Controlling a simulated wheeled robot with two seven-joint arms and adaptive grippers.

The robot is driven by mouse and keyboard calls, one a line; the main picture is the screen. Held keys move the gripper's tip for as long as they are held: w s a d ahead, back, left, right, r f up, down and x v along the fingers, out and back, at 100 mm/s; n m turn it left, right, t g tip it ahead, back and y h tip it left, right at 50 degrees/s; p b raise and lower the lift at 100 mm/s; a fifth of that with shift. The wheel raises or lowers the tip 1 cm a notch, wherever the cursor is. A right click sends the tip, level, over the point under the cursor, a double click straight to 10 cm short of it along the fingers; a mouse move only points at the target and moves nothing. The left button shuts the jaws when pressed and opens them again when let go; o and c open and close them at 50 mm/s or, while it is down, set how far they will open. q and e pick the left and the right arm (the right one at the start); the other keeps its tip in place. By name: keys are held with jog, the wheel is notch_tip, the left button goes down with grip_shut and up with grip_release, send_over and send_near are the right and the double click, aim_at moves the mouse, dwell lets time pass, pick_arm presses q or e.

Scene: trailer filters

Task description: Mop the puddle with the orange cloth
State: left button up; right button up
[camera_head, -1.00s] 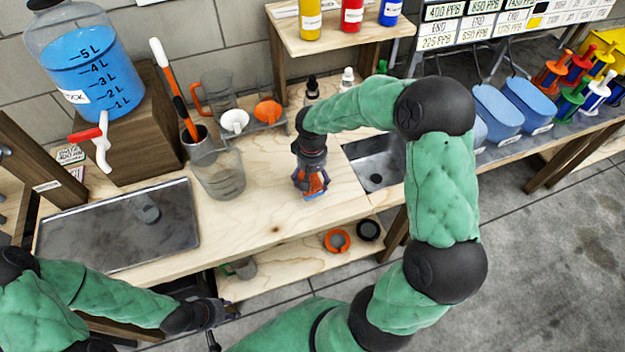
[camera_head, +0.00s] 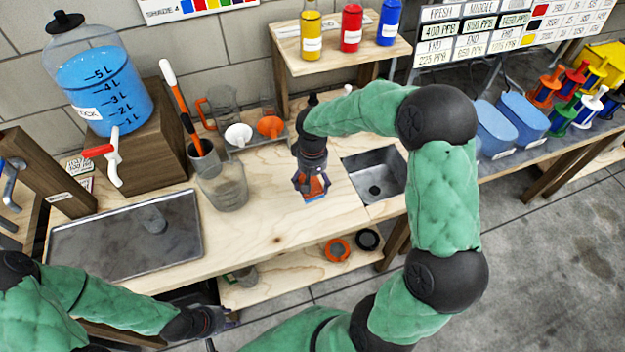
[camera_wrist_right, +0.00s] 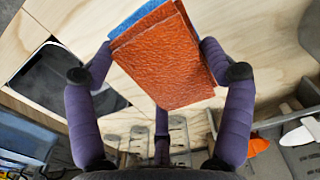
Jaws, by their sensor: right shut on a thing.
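The orange cloth (camera_head: 314,186) is a thick pad, orange with a blue layer on its far side in the right wrist view (camera_wrist_right: 165,58). My right gripper (camera_head: 311,188) is shut on it, with purple fingers around it in the right wrist view (camera_wrist_right: 158,62). It is over the wooden bench between the clear jug and the sink; I cannot tell whether the cloth touches the wood. My left gripper (camera_head: 222,320) is low, in front of the bench, and its finger opening is unclear. I cannot make out a puddle on the bench.
A clear jug (camera_head: 223,190) stands left of my right gripper, with funnels behind it. A dark metal tray (camera_head: 115,248) lies on the left, below a blue-filled dispenser (camera_head: 100,85). The sink (camera_head: 374,178) is on the right. A bottle shelf (camera_head: 340,40) stands behind.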

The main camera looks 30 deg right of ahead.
dwell(0.3)
jog(key=w+r+p, duration=0.1)
jog(key=p, duration=0.2)
jog(key=w+r+p, duration=0.2)
jog(key=p, duration=0.1)
jog(key=shift+d+r, duration=0.3)
jog(key=shift+d, duration=0.05)
jog(key=shift+w+d+r+p, duration=0.1)
jog(key=shift+w+r+p, duration=0.2)
jog(key=shift+p, duration=0.25)
jog(key=shift+w+f, duration=0.15)
jog(key=shift+f, duration=0.1)
jog(key=shift+f+b, duration=1.6)
jog(key=shift+f, duration=0.75)
